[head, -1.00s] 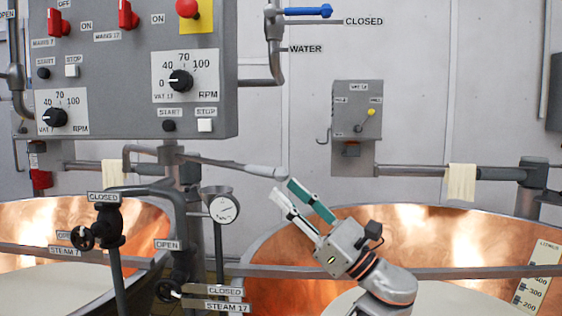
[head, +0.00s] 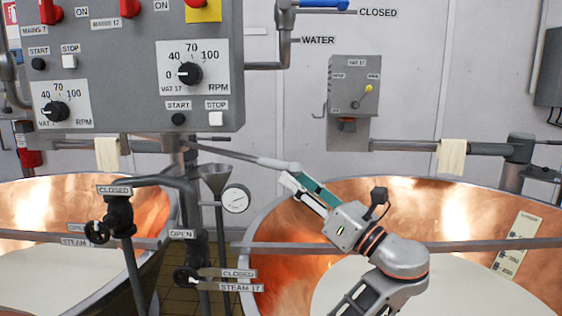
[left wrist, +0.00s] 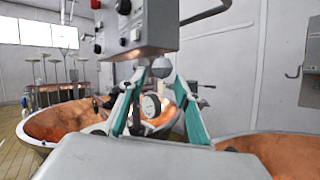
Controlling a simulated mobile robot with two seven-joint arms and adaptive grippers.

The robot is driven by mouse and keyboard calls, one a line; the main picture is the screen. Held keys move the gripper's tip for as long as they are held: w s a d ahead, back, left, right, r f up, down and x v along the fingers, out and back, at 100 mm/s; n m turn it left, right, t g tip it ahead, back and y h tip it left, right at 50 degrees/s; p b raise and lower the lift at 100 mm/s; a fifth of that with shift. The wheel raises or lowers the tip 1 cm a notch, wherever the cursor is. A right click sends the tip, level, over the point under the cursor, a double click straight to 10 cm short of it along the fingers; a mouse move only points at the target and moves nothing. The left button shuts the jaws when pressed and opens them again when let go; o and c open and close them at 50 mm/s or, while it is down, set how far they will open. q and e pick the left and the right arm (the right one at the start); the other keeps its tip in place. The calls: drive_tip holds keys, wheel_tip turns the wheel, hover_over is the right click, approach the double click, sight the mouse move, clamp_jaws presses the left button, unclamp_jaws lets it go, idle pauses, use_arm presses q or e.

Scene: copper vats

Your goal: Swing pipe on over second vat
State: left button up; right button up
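The grey swing pipe (head: 235,155) reaches right from the post below the control box, with a paler, thicker end section. In the picture its end lies above the left rim of the right-hand copper vat (head: 450,205). The left-hand copper vat (head: 60,195) stands across the gap. My left gripper (head: 291,174) is at the pipe's end, teal-padded fingers apart. In the left wrist view, a round grey shape, apparently the pipe end (left wrist: 161,68), shows between the fingertips (left wrist: 156,74); contact is unclear. My right gripper is out of view.
The control box (head: 120,70) hangs above the pipe. A funnel (head: 215,175), a gauge (head: 236,198) and steam valves (head: 185,277) stand between the vats.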

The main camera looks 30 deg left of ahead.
sight(278, 165)
use_arm(q)
drive_tip(key=x, duration=0.7)
drive_tip(key=shift+p, duration=0.35)
drive_tip(key=shift+c, duration=0.5)
clamp_jaws()
